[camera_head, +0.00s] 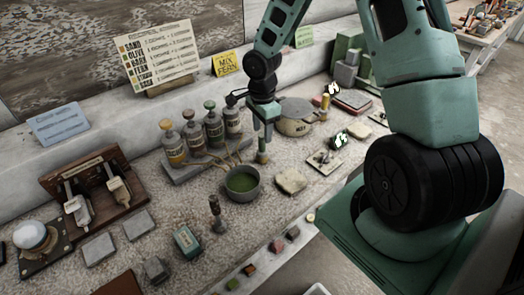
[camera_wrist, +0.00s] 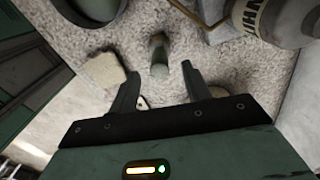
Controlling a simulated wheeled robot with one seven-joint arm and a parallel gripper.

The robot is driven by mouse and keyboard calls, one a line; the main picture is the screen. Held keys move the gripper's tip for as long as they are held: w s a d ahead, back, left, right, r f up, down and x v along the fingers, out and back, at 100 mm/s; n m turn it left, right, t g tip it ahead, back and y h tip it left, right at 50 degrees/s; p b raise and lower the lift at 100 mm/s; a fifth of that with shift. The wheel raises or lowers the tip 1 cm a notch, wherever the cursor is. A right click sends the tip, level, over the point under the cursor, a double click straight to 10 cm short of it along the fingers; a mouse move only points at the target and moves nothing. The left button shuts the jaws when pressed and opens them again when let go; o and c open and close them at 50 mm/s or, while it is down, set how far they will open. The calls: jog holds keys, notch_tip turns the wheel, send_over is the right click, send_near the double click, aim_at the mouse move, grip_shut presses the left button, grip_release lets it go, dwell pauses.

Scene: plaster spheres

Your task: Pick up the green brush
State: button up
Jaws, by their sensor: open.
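The green brush (camera_head: 262,152) stands upright on the speckled worktop, just right of and behind a bowl of green liquid (camera_head: 242,183). In the wrist view the brush (camera_wrist: 159,58) shows as a short green cylinder, seen from above, beyond and between my fingertips. My gripper (camera_head: 265,127) hangs over the brush, pointing down. In the wrist view my gripper (camera_wrist: 160,80) has its two dark fingers spread apart, with nothing held between them. Whether the fingertips overlap the brush top in height is hard to tell.
Several labelled bottles (camera_head: 214,125) stand left of my gripper. A round lidded pot (camera_head: 296,118) is close behind right, and a pale flat stone (camera_head: 291,180) lies in front right. A dark upright tool (camera_head: 217,212) stands nearer the front edge.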

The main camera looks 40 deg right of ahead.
aim_at(262, 143)
jog(key=shift+f+p, duration=0.7)
jog(key=shift+f, duration=2.2)
grip_shut()
